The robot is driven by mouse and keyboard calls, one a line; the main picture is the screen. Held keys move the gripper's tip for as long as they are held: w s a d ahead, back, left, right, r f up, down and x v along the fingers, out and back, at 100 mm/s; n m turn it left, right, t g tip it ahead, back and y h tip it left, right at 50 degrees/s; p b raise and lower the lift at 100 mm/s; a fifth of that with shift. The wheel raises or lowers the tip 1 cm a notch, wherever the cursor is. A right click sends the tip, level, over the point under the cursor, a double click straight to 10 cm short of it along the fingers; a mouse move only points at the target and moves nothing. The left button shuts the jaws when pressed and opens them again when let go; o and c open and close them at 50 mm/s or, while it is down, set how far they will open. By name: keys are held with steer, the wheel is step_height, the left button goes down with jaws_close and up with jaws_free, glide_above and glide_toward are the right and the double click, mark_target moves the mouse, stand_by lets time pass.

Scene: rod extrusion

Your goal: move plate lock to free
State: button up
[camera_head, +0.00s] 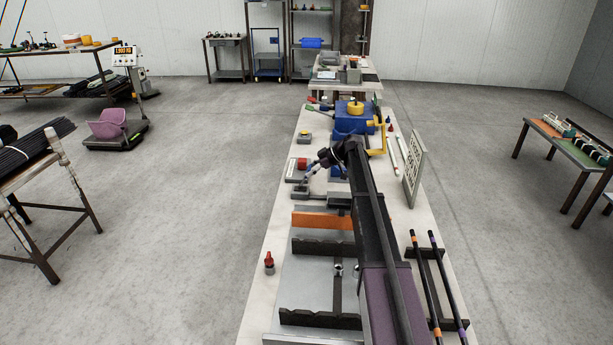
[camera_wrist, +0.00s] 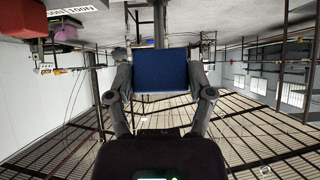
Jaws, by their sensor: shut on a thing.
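My gripper (camera_head: 312,178) is at the end of my dark arm, low over the left part of the long bench. In the wrist view my gripper (camera_wrist: 161,72) has its two grey fingers on either side of a blue block (camera_wrist: 162,70), shut on it. The block looks like a handle; a grey bar shows behind it. I take it for the plate lock's grip, but no label on it can be read. In the head view the fingers and the block are small, and my arm hides part of the bench behind them.
A blue machine (camera_head: 352,119) with a yellow knob stands farther up the bench (camera_head: 272,240). An orange block (camera_head: 322,220) and dark rails (camera_head: 320,318) lie nearer. A red-topped bottle (camera_head: 269,262) stands at the left edge. A sign board (camera_head: 414,166) and two rods (camera_head: 447,280) are on the right.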

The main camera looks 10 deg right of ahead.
steer(key=shift+s+d+f+t+y+b, duration=0.3)
steer(key=shift+d+f+y+b, duration=0.15)
steer(key=shift+y+b, duration=0.4)
steer(key=o, duration=1.3)
steer(key=shift+r, duration=0.1)
steer(key=shift+w, duration=0.1)
steer(key=shift+r, duration=0.15)
